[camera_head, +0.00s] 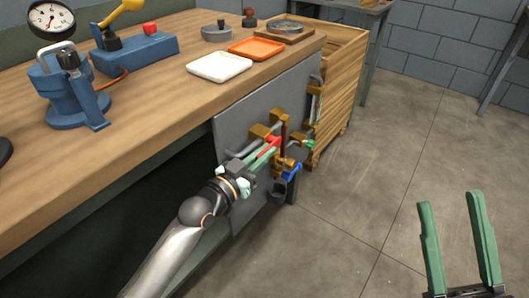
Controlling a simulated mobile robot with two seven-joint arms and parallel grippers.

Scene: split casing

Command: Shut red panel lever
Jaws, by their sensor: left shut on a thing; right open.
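The red lever (266,149) is on the grey panel (229,129) that stands against the front of the workbench. It slants up to the right, beside brass-coloured fittings (262,131). My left gripper (250,166) is at the lower end of the red lever and shut on it; its fingers partly hide that end. My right gripper (458,240) is open and empty over the floor at the lower right, away from the panel.
The wooden workbench (150,90) holds a white tray (219,67), an orange tray (256,48), a blue device (137,54) and a dial gauge (51,18). A wooden crate (340,85) stands right of the panel. The floor (390,170) at the right is clear.

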